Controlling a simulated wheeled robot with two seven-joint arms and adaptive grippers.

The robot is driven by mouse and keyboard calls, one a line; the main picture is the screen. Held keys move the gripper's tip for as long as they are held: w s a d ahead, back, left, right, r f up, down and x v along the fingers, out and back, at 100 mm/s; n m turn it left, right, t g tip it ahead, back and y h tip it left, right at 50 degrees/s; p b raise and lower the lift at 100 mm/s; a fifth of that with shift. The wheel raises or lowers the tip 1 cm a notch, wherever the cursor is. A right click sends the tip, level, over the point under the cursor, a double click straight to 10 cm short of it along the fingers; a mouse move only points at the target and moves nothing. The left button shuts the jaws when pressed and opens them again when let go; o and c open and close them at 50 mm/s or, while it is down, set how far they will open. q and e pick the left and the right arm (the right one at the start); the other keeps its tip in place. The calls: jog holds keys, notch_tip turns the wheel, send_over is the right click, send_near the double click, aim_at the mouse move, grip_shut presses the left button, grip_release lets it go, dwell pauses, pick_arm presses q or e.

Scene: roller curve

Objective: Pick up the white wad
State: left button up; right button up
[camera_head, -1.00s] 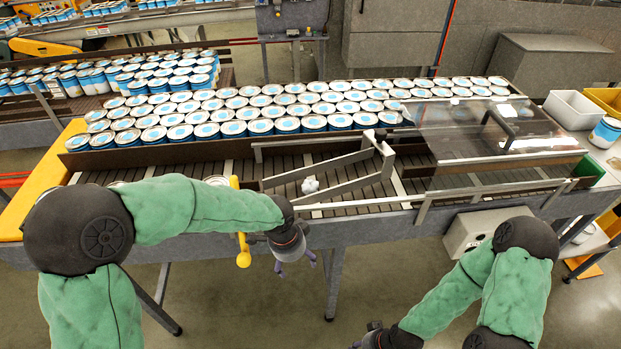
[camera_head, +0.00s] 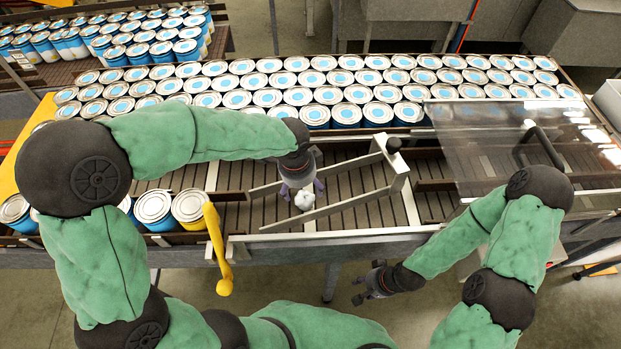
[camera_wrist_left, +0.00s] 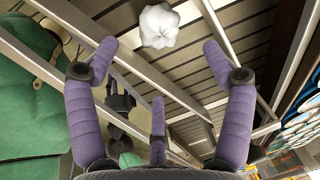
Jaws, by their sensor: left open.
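The white wad (camera_head: 304,201) lies on the slatted conveyor between two angled metal guide rails. It also shows at the top of the left wrist view (camera_wrist_left: 159,26), beyond the fingertips. My left gripper (camera_head: 301,190) is above the conveyor, right by the wad in the head view. In the left wrist view its purple fingers (camera_wrist_left: 160,75) are spread apart with nothing between them. My right gripper (camera_head: 368,284) hangs in front of the conveyor's near edge, away from the wad; its fingers look apart and empty.
Rows of blue-white cans (camera_head: 300,90) stand behind the conveyor. A few cans (camera_head: 153,207) sit at its left, beside a yellow lever (camera_head: 217,250). The guide rails (camera_head: 330,210) flank the wad. A clear cover (camera_head: 510,140) spans the right side.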

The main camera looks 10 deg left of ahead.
aim_at(304, 197)
pick_arm(q)
jog(key=shift+w+f, duration=0.15)
jog(key=shift+f, duration=1.45)
jog(key=shift+w+f, duration=0.15)
jog(key=shift+f, duration=1.4)
jog(key=f, duration=0.2)
jog(key=w+f, duration=0.1)
jog(key=f, duration=0.1)
jog(key=shift+b, duration=0.35)
jog(key=c, duration=0.7)
